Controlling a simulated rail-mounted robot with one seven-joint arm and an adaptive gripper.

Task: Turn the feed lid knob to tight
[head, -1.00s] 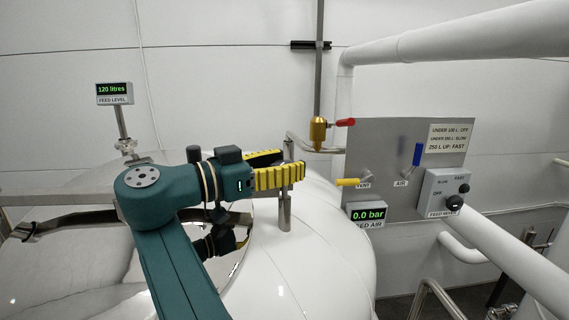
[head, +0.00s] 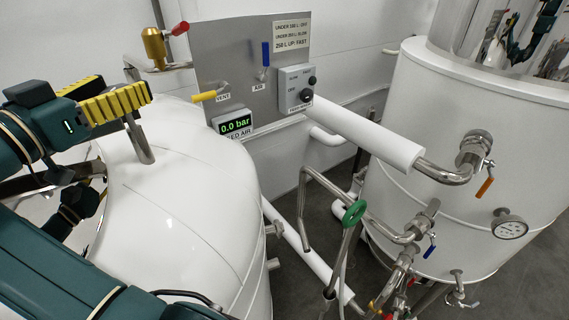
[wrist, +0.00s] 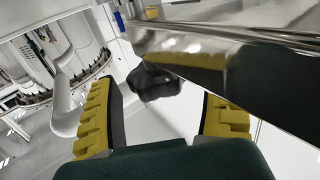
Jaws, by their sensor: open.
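My gripper (head: 108,98) is open above the white feed tank (head: 195,220), at the left of the head view. Its yellow-padded fingers are beside a short steel post (head: 138,138) on the tank. In the wrist view a black lobed knob (wrist: 155,82) lies between and beyond the open fingers of my gripper (wrist: 160,105). It shows beside a polished steel bar (wrist: 240,65), which seems to cover part of it. I cannot tell whether a finger touches the knob. I cannot make out the knob in the head view, nor any tightness mark.
A grey panel (head: 228,65) behind the tank carries a yellow vent handle (head: 205,96), a blue air handle (head: 265,54), a 0.0 bar display (head: 236,126) and a feed switch box (head: 296,88). White pipes and a second tank (head: 400,120) stand at right.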

